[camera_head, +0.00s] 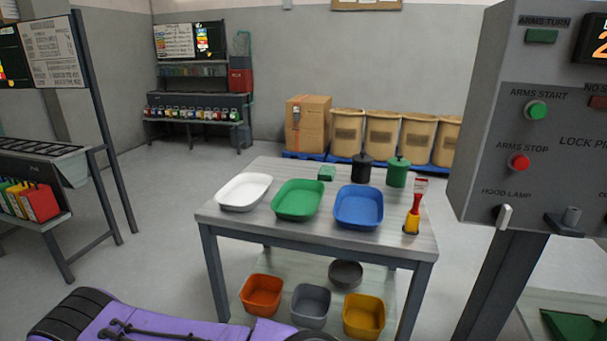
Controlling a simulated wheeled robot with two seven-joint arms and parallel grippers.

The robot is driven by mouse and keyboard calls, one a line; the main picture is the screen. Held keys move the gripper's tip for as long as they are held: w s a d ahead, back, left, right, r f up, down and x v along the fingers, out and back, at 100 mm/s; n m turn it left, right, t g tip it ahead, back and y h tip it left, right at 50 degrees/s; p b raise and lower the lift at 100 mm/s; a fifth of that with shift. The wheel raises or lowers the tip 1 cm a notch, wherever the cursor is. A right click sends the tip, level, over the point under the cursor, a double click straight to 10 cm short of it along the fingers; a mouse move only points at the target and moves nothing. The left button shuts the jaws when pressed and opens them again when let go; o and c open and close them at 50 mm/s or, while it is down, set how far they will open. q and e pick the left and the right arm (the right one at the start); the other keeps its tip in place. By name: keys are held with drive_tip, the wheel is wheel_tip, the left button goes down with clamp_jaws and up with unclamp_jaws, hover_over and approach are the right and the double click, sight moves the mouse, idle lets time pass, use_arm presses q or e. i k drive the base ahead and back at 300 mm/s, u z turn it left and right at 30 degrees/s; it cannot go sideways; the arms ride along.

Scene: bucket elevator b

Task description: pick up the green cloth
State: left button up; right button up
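A small folded green piece (327,173), which looks like the green cloth, lies near the back edge of the grey table (402,238). It sits behind the green tray (298,199) and left of the black canister (362,168). It is small in the view, so its folds cannot be made out. A purple arm of mine crosses the bottom left in front of the table. Neither of my grippers shows.
A white tray (244,191), a blue tray (358,206), a green canister (398,171) and a red-and-yellow brush (414,208) share the tabletop. Several bins stand on the lower shelf. A control panel (545,130) blocks the right side. Floor left of the table is clear.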

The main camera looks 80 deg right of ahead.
sight(326, 173)
drive_tip(key=z, duration=1.7)
